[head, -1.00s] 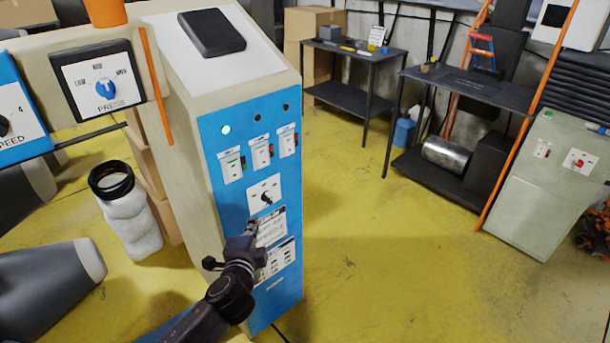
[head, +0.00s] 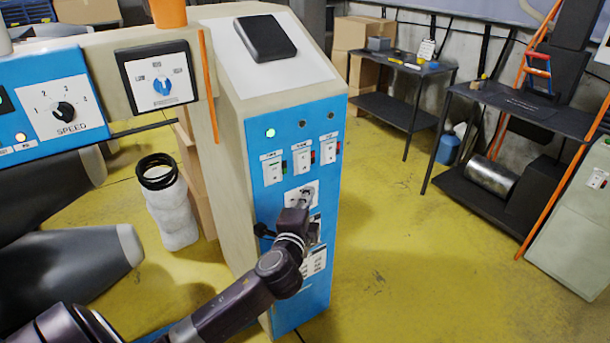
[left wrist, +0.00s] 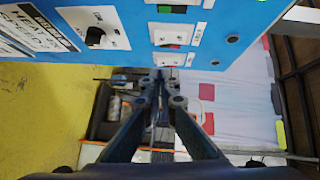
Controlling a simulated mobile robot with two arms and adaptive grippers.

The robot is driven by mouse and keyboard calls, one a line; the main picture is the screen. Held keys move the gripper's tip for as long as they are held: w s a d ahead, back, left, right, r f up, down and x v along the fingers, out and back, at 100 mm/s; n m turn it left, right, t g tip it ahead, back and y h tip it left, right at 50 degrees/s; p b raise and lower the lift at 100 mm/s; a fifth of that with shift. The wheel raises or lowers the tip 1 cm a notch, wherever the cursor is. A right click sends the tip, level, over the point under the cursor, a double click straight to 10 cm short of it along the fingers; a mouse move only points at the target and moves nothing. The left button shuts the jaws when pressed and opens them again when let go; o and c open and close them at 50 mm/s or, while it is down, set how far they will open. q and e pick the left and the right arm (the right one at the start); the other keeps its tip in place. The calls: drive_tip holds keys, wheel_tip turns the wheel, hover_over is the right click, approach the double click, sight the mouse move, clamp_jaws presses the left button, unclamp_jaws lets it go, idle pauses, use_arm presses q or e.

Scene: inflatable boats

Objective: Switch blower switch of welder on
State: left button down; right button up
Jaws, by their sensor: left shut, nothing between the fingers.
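The welder (head: 258,222) is a beige cabinet with a blue front panel, centre in the head view. Three switches with white plates, left (head: 272,171), middle (head: 302,160) and right (head: 330,149), sit in a row. Their labels are too small to read, so I cannot tell which is the blower switch. My left gripper (head: 306,194) is shut and empty, in front of the knob plate below the switches, partly hiding it. In the left wrist view, the shut fingers (left wrist: 158,82) point toward the panel edge near a switch (left wrist: 172,59); contact cannot be told. My right gripper is out of view.
A lit green lamp (head: 270,132) is above the left switch. A beam with a speed panel (head: 65,108) and a press dial (head: 160,86) extends left. Dark tables (head: 405,85) stand behind at the right. Yellow floor is clear right of the welder.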

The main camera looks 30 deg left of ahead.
sight(306, 170)
use_arm(q)
drive_tip(key=w+a, duration=0.2)
drive_tip(key=w+a+p, duration=0.1)
drive_tip(key=w+a, duration=0.1)
drive_tip(key=w, duration=0.1)
drive_tip(key=w+a+f, duration=0.1)
drive_tip(key=w+a, duration=0.1)
drive_tip(key=shift+w+p, duration=0.2)
drive_tip(key=shift+p, duration=0.15)
drive_tip(key=shift+a+f+b, duration=0.25)
drive_tip(key=shift+f+b, duration=0.2)
drive_tip(key=shift+b, duration=0.7)
drive_tip(key=shift+w+a+r+t, duration=0.1)
drive_tip(key=shift+r+t, duration=0.15)
drive_tip(key=shift+t, duration=0.05)
